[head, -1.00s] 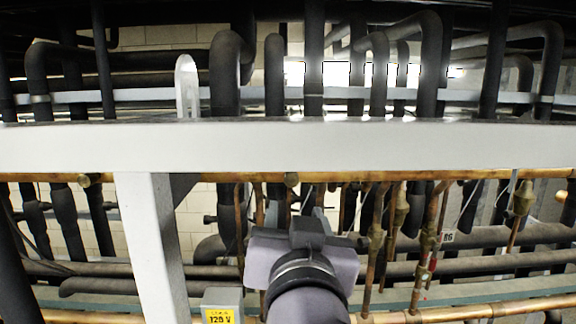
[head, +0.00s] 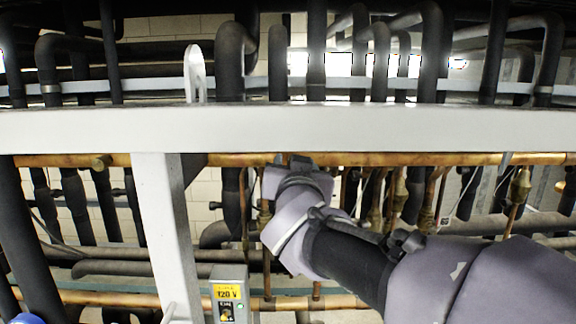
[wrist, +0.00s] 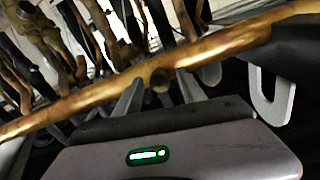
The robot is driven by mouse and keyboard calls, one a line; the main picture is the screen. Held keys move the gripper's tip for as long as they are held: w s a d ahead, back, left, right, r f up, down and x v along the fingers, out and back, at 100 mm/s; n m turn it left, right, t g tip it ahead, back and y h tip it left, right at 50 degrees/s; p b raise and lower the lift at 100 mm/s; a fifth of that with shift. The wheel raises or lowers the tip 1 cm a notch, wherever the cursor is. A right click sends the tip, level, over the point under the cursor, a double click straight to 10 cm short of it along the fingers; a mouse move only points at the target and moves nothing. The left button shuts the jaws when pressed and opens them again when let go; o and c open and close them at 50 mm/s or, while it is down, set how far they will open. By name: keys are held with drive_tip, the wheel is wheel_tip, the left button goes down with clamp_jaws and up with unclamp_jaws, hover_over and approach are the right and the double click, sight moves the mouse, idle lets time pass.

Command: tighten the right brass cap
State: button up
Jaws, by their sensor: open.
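The right brass cap (wrist: 160,79) shows in the wrist view as a small, dark, round stub on the copper pipe (wrist: 75,100). My gripper (wrist: 160,92) is open, with one finger on each side of the cap. It does not visibly grip it, and I cannot tell whether either finger touches it. In the head view my gripper (head: 287,164) is up at the copper pipe (head: 230,160), just under the white beam, and it hides the right cap. The left brass cap (head: 101,162) is in plain view on the same pipe.
A white beam (head: 290,130) runs across above the pipe, with a white post (head: 165,230) to the left. A grey 120 V box (head: 230,295) stands below. Brass valves (head: 519,185) and vertical pipes crowd the right. A pale hook-shaped bracket (wrist: 272,100) is right in the wrist view.

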drive_tip(key=shift+s+r, duration=0.1)
drive_tip(key=shift+s, duration=0.1)
drive_tip(key=shift+c, duration=0.7)
drive_tip(key=shift+s, duration=0.2)
drive_tip(key=c, duration=0.3)
clamp_jaws()
drive_tip(key=m+b, duration=0.5)
drive_tip(key=m, duration=0.5)
drive_tip(key=shift+d+m, duration=0.15)
drive_tip(key=shift+m, duration=0.45)
